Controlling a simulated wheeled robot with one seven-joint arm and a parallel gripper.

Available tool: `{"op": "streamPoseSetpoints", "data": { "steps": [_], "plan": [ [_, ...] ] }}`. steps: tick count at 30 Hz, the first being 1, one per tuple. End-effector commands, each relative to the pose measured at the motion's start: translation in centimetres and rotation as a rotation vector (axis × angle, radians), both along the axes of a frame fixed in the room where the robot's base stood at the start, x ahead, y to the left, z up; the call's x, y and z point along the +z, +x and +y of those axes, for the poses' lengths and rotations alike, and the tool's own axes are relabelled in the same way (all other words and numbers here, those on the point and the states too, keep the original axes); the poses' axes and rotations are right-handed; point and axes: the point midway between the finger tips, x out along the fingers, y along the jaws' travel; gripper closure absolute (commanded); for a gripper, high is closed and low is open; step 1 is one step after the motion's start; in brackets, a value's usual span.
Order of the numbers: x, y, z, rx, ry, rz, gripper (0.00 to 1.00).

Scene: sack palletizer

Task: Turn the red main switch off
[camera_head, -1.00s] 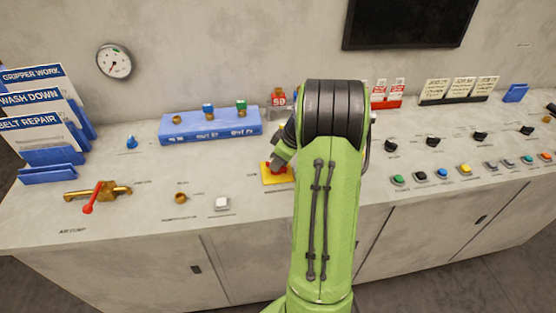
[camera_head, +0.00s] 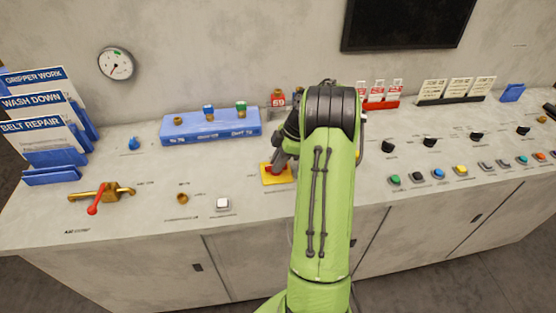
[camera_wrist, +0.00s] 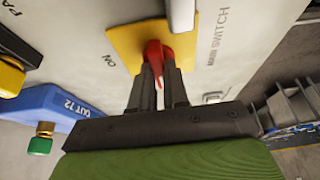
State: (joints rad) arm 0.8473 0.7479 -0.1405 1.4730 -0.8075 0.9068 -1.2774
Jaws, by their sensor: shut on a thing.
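The red main switch handle (camera_wrist: 153,50) stands on a yellow plate (camera_wrist: 128,42) in the wrist view, with "MAIN SWITCH" and "ON" printed beside the plate. In the head view the yellow plate (camera_head: 268,180) sits on the console, with a bit of the red handle (camera_head: 270,169) showing. My gripper (camera_wrist: 160,72) is shut on the red handle, one dark finger on each side of it. In the head view my gripper (camera_head: 277,162) comes down over the plate, and my arm hides part of it. The handle's exact angle is hard to tell.
A blue rack (camera_head: 212,132) with padlocks stands behind and left of the switch. A white button (camera_head: 222,204) and a brass valve with a red lever (camera_head: 95,203) lie to the left. Coloured buttons (camera_head: 440,174) and black knobs (camera_head: 430,142) are to the right.

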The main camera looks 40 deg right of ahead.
Motion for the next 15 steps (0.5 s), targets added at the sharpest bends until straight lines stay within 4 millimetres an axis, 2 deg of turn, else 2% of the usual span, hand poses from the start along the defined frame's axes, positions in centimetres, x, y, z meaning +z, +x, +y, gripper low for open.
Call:
{"op": "streamPoseSetpoints", "data": {
  "steps": [14,15],
  "plan": [
    [0.04,0.01,-0.02,0.014,-0.001,-0.001,1.0],
    [0.04,0.0,-0.01,0.014,-0.001,-0.001,0.79]
  ]
}}
